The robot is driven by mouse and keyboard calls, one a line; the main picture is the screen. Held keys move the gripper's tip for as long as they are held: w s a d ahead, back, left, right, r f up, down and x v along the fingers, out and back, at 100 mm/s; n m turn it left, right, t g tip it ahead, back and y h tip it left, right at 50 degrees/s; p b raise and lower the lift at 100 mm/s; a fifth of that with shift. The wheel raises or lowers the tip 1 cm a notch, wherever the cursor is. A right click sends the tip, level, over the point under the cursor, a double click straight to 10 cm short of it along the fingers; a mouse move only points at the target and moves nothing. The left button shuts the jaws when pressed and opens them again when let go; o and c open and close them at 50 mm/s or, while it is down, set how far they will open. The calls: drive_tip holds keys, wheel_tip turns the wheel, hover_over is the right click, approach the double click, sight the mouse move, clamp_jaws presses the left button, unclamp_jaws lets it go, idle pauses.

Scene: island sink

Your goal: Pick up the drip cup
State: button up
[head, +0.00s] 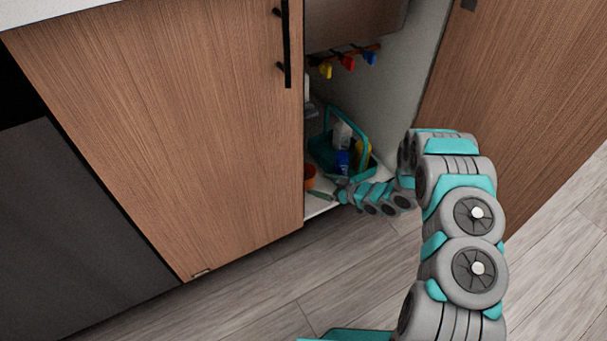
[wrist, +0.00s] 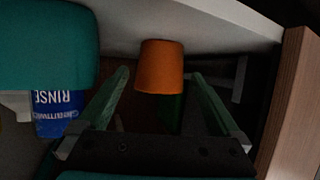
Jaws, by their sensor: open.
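The drip cup, an orange tapered cup (wrist: 160,66), shows in the middle of the wrist view. In the head view the orange cup (head: 310,176) is at the front left of the open cabinet, partly cut off by the door edge. My gripper (wrist: 160,78) is open, with one green finger on each side of the cup's line. The cup shows between the fingertips and beyond the palm, and I see no contact. In the head view my gripper (head: 327,187) reaches low into the cabinet beside the cup.
A teal caddy (head: 325,152) with bottles stands behind my gripper; a blue "RINSE" bottle (wrist: 60,112) is at left in the wrist view. A closed wooden door (head: 170,120) borders the opening at left, an open door (head: 520,110) at right. Coloured valves (head: 348,62) hang above.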

sight(313, 181)
drive_tip(key=shift+x, duration=1.7)
drive_tip(key=x, duration=0.4)
drive_tip(key=shift+w+a+r, duration=0.15)
drive_tip(key=shift+a, duration=0.2)
drive_tip(key=shift+c, duration=0.2)
drive_tip(key=c, duration=1)
drive_tip(key=shift+r, duration=0.2)
wheel_tip(313, 181, up, 10)
drive_tip(key=shift+f, duration=0.2)
